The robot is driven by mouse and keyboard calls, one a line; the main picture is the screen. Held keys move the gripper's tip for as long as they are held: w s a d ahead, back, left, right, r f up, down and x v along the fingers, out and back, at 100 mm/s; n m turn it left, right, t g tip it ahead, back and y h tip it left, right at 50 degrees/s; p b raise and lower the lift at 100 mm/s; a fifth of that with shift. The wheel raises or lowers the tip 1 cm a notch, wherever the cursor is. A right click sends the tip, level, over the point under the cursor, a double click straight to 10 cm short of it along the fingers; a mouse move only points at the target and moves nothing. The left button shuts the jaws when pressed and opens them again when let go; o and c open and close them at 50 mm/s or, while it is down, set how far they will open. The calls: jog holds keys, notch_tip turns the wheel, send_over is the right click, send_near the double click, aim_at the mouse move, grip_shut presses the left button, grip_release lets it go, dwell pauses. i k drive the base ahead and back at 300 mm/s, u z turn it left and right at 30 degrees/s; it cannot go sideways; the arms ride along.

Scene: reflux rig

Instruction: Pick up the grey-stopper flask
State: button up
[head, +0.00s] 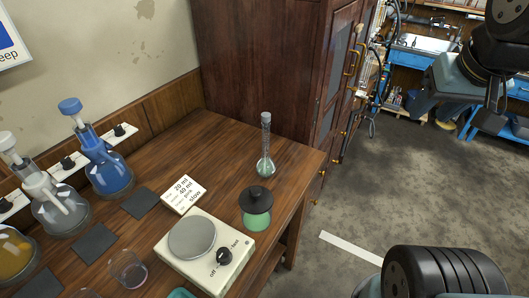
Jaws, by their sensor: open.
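The flask with a pale grey stopper (8,142) stands on the wooden bench at the left. Its wide body (62,214) holds pale grey liquid, and its neck leans in the picture. A similar flask with a blue stopper and blue liquid (113,178) stands just behind it to the right. My gripper (460,104) is at the upper right, over the floor, far from the flasks. It is open and nothing shows between its fingers.
On the bench (215,135) are a hotplate (225,272), a label card (184,194), a black-topped green vessel (257,217), a slim volumetric flask (265,165), a small beaker (128,271) and dark mats (96,243). An amber flask (14,256) is at the left edge. A tall cabinet (255,60) stands behind.

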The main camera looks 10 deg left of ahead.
aim_at(266, 166)
jog(key=z, duration=0.95)
jog(key=i, duration=0.1)
jog(key=u, duration=2.5)
jog(key=k, duration=0.95)
jog(key=z, duration=1)
jog(key=i, duration=1)
jog(key=u, duration=0.05)
